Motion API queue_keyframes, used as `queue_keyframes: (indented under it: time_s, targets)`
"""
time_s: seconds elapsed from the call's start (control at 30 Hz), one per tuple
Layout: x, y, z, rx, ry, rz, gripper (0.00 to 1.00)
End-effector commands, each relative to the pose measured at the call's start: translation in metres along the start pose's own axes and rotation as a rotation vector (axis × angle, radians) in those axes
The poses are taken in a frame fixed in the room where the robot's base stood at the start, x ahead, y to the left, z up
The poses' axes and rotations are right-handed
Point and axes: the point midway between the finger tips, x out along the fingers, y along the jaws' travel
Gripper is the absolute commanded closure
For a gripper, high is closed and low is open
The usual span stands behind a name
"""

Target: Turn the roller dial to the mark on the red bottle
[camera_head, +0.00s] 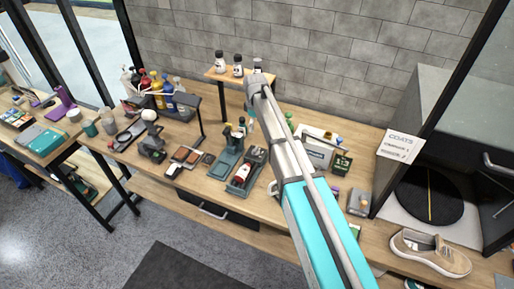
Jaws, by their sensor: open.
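A small red bottle with a white part (242,174) lies in a dark grey tray-like holder (232,189) on the middle of the bench. Dark parts sit at the holder's back end; I cannot make out for certain which is the roller dial, and no mark is legible. Other red bottles (145,80) stand in the group at the back left. My arm comes up from the bottom right and bends down at the back of the bench. My gripper (251,124) is small there, open, behind and above the holder, apart from the red bottle.
A wooden riser (232,78) with small jars stands against the brick wall. Left are a lamp-like stand (187,100) and a magnifier (124,137). A white card headed COATS (401,146), a round black turntable (428,197) and a tan sneaker (430,254) are right. The bench's front strip is mostly clear.

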Motion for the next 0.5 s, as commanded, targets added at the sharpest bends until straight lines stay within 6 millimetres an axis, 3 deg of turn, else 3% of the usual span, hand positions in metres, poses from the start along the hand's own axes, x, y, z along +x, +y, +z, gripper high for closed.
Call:
queue_keyframes:
  time_s: [0.5]
  targets:
    - [0.025,0.002,0.002,0.004,0.0,0.0,0.11]
